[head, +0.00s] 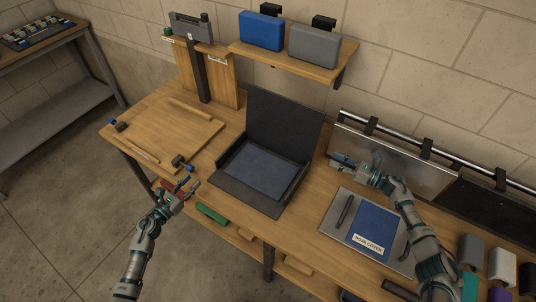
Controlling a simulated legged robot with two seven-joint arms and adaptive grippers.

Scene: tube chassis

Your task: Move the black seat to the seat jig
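A black L-shaped piece with an upright back panel (284,118) and a low-rimmed base (240,196) stands mid-bench, a dark blue-grey pad (258,172) lying in the base. I cannot tell whether this is the black seat or the seat jig; nothing else is clearly either one. My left gripper (188,187) is over the bench's front edge, left of the base, its fingers apart and apparently empty. My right gripper (345,162) is right of the black piece, in front of a leaning metal panel. Its fingers are too small to read.
A wooden board (175,135) with small tools lies at the left. A shelf (300,68) holds a blue case (261,31) and a grey case (314,46).

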